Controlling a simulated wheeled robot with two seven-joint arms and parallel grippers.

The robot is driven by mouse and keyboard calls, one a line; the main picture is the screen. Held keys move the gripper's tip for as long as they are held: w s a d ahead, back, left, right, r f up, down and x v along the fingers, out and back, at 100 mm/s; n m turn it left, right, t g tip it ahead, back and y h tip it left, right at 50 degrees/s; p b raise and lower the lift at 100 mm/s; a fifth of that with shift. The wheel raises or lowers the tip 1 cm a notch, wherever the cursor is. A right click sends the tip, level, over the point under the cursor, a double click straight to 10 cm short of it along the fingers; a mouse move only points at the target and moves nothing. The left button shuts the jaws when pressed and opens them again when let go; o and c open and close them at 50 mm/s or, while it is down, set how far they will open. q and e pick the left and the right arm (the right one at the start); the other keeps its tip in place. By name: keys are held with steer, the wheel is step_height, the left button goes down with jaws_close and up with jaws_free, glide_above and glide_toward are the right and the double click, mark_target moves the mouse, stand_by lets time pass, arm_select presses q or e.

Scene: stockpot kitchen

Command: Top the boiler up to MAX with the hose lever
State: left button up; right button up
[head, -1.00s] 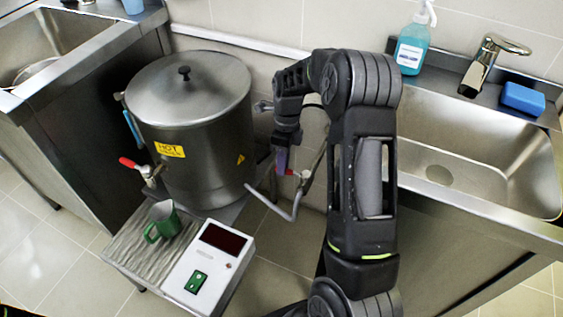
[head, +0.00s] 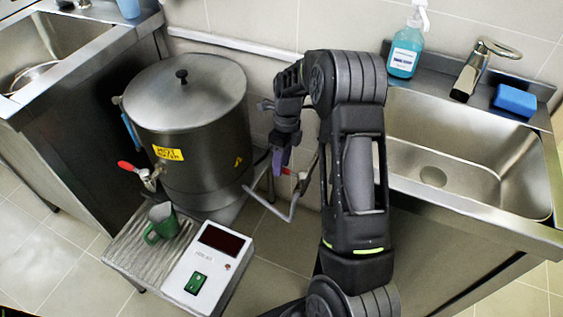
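The steel boiler (head: 187,115) stands left of centre with its lid on and a yellow label on its front. A blue level tube (head: 131,131) shows at its left side; the MAX mark and level cannot be read. A grey hose (head: 279,211) runs from the boiler's lower right to a wall valve with a small red lever (head: 289,172). My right gripper (head: 279,163) points down right beside this lever, its purple fingertip close to or touching it. The wrist hides whether the fingers are open or shut. My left gripper is out of view.
A red-handled tap (head: 126,165) sticks out of the boiler above a green mug (head: 161,222). A control box (head: 206,262) with a dark display and green switch is in front. A sink (head: 465,150), soap bottle (head: 405,52) and blue sponge (head: 515,100) are at right.

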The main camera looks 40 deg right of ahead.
step_height(320, 180, up, 8)
steer(key=d+p, duration=0.1)
steer(key=shift+w+d+f, duration=0.2)
steer(key=shift+w+f, duration=0.05)
steer(key=shift+w, duration=0.1)
stand_by(0.4)
